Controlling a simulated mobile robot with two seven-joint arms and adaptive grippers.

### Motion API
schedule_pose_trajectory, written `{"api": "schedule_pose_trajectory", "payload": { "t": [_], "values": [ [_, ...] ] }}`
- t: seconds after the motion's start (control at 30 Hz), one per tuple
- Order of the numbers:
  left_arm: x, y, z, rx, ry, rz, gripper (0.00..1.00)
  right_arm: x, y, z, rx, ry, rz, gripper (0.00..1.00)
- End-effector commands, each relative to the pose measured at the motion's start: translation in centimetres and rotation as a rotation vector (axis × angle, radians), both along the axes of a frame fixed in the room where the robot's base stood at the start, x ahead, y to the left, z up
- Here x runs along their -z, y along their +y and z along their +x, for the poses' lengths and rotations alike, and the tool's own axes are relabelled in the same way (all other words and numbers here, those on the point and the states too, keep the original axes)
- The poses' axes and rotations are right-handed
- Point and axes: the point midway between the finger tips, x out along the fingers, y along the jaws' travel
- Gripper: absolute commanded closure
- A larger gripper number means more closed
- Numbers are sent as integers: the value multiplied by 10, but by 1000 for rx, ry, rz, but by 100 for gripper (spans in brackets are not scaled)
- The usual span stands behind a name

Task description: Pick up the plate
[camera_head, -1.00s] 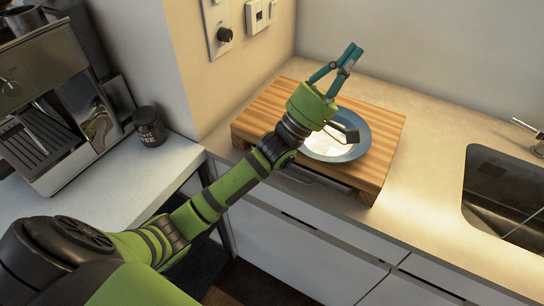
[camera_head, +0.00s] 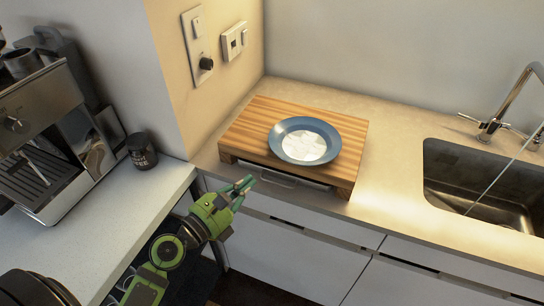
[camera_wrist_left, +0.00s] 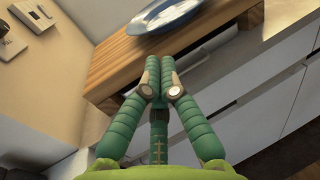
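The plate (camera_head: 304,142) is round with a blue rim and a whitish centre. It lies on a raised wooden board (camera_head: 244,134) on the counter. My left gripper (camera_head: 244,184) is in front of the board's left front edge, apart from the plate. In the left wrist view the green fingers of my left gripper (camera_wrist_left: 160,82) come together with nothing seen between them. The plate (camera_wrist_left: 166,14) is beyond them at the top, cut off by the frame, on the board (camera_wrist_left: 120,62). My right gripper is not in view.
A coffee machine (camera_head: 52,140) and a dark jar (camera_head: 141,150) stand on the left counter (camera_head: 122,205). A sink (camera_head: 470,180) with a tap (camera_head: 505,105) is at the right. White drawer fronts (camera_head: 300,262) lie below the counter. A wall with switches (camera_head: 234,42) rises behind.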

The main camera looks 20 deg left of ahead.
Motion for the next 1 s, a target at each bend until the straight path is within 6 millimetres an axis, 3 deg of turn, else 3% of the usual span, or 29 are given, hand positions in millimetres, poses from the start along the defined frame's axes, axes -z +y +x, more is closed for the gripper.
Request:
{"api": "schedule_pose_trajectory", "payload": {
  "t": [0.03, 0.2, 0.43, 0.6, 1.0],
  "values": [
    [-6, -4, 13, 0, -4, -1, 100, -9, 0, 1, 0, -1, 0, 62],
    [-4, -16, 48, 0, -3, -1, 100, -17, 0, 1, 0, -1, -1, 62],
    [-2, -29, 82, 0, -1, 1, 100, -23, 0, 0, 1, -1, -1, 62],
    [0, -33, 93, -1, -1, 3, 100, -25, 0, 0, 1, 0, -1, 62],
    [0, -34, 96, -1, -1, 2, 100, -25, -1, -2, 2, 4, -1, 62]
  ]
}}
